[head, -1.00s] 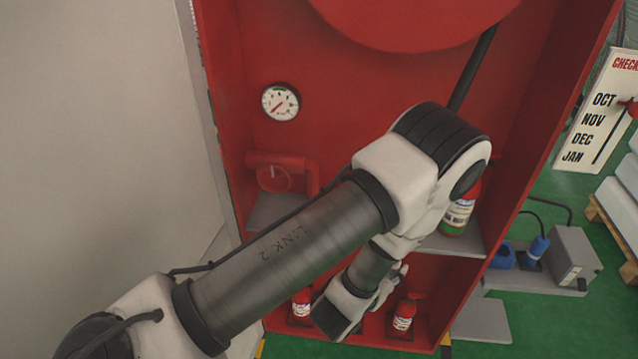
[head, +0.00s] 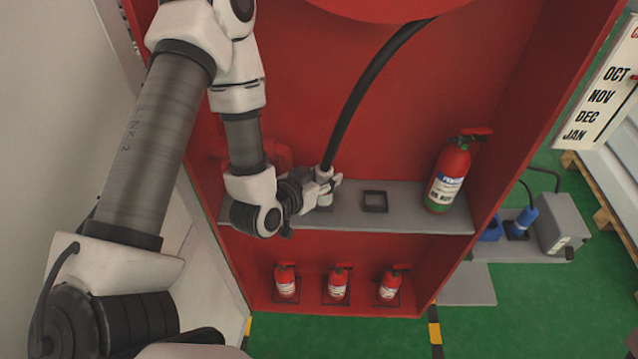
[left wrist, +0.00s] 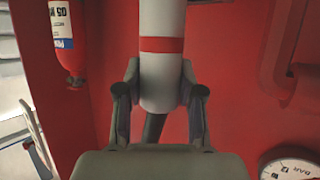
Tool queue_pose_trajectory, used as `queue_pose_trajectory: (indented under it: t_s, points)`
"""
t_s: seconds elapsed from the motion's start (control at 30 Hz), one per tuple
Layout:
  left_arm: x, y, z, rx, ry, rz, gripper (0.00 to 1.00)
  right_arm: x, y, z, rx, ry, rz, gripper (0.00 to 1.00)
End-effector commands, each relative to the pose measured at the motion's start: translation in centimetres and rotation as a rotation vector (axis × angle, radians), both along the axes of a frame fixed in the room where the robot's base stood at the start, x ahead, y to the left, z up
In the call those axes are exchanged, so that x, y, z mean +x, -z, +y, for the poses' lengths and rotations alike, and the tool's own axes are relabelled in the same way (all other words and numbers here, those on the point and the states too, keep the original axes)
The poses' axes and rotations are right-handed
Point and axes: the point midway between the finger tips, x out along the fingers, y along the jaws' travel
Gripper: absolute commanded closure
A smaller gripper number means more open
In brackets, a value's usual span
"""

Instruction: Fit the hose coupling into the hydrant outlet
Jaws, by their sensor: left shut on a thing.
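My left gripper (head: 322,184) is shut on the hose coupling (head: 325,201), just above the grey shelf in the red cabinet. In the left wrist view the coupling (left wrist: 162,85) is a pale grey cylinder with a red band, between both fingers (left wrist: 160,95). The black hose (head: 365,90) runs from it up to the red reel. I cannot tell whether the coupling touches the shelf. Red hydrant pipework (head: 278,156) is left of the gripper, mostly behind my arm; red pipe also shows in the left wrist view (left wrist: 284,60). The outlet opening is not visible. My right gripper is not in view.
The grey shelf (head: 410,212) holds an empty black square frame (head: 374,202) and a fire extinguisher (head: 448,178) at right. Several small extinguishers (head: 337,286) stand below. A gauge (left wrist: 292,166) shows in the left wrist view. The cabinet's right side wall (head: 520,130) bounds the space.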

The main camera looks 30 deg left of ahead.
Motion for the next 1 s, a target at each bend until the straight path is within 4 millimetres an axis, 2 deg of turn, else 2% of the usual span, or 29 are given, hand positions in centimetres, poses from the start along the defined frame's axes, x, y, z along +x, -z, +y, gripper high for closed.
queue_pose_trajectory:
  t_s: [0.03, 0.07, 0.1, 0.13, 0.33, 0.47, 0.67, 0.83, 0.87, 0.9, 0.93, 1.0]
  points:
    - [0.7, 0.7, 0.7, -0.004, -0.004, -0.009, 1.0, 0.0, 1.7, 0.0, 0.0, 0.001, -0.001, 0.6]
    - [1.0, 0.6, 1.0, -0.005, -0.003, -0.009, 1.0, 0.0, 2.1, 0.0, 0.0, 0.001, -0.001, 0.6]
    - [1.6, -0.4, 1.5, -0.002, -0.001, -0.004, 1.0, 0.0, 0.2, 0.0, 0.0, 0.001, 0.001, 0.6]
    - [2.0, -0.4, 1.9, -0.002, -0.001, -0.003, 1.0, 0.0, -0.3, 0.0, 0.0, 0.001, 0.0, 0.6]
    - [4.1, 0.1, 4.0, 0.0, 0.001, -0.001, 1.0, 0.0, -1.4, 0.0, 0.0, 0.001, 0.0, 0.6]
    - [4.5, 1.0, 4.4, 0.001, 0.003, 0.005, 1.0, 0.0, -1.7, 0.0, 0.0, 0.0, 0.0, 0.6]
    - [4.3, 4.1, 4.3, 0.0, 0.004, 0.012, 1.0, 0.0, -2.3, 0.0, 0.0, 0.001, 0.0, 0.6]
    - [4.2, 4.5, 4.3, -0.004, 0.003, 0.014, 1.0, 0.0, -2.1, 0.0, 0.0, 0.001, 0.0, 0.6]
    - [4.2, 4.6, 4.2, -0.004, 0.003, 0.016, 0.58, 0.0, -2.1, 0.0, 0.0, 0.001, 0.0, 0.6]
    - [4.2, 4.6, 4.2, -0.004, 0.003, 0.016, 0.44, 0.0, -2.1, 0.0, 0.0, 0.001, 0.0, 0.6]
    - [4.2, 4.5, 4.3, -0.004, 0.003, 0.015, 0.38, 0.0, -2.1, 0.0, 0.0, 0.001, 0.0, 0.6]
    - [4.3, 4.4, 4.3, -0.003, 0.002, 0.012, 0.38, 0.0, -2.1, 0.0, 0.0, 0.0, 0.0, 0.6]
